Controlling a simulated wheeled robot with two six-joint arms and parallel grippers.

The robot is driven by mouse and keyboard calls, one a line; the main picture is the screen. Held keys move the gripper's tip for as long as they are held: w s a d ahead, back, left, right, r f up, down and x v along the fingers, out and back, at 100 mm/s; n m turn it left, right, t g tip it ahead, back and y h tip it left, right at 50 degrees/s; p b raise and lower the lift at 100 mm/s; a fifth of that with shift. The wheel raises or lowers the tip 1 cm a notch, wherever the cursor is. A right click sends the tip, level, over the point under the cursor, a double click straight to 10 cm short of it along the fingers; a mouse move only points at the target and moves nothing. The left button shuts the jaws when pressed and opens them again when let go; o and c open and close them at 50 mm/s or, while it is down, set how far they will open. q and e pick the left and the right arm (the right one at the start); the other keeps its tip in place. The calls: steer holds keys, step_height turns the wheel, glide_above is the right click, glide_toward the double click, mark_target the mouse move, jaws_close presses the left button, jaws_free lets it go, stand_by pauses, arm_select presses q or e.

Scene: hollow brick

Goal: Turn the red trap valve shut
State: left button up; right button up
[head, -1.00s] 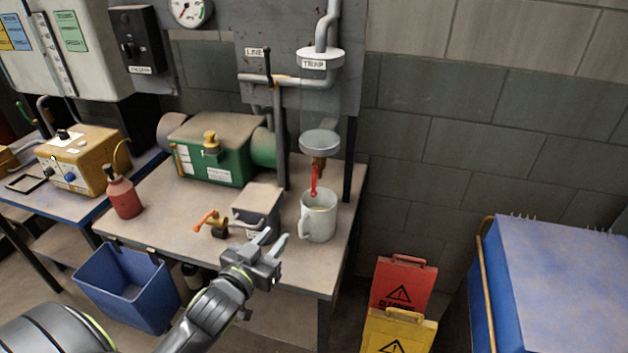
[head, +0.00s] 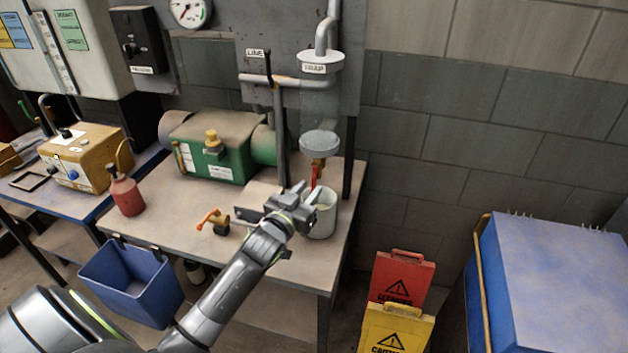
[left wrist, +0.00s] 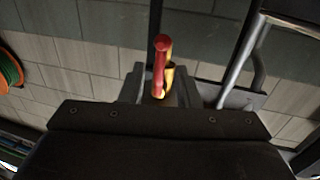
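The red trap valve handle (head: 315,177) hangs below the round grey trap bowl (head: 319,144), above a pale mug (head: 323,214). My left gripper (head: 306,189) is at the handle's lower left, in front of the mug, and partly hides both. In the left wrist view the red handle (left wrist: 160,62) stands upright just beyond my open fingers (left wrist: 160,88), roughly centred between them, with a brass-yellow part beside it. I cannot tell whether a finger touches it. My right gripper is not in view.
An orange-handled valve (head: 213,219) lies on the bench (head: 160,218) to the left of my arm. A green machine (head: 212,150) stands behind. A dark upright pipe (head: 279,135) rises left of the trap. Yellow and red signs stand at the bench's lower right.

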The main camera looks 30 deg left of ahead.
mark_target(313, 185)
arm_select(q)
steer(key=shift+w, duration=1.85)
jaws_close()
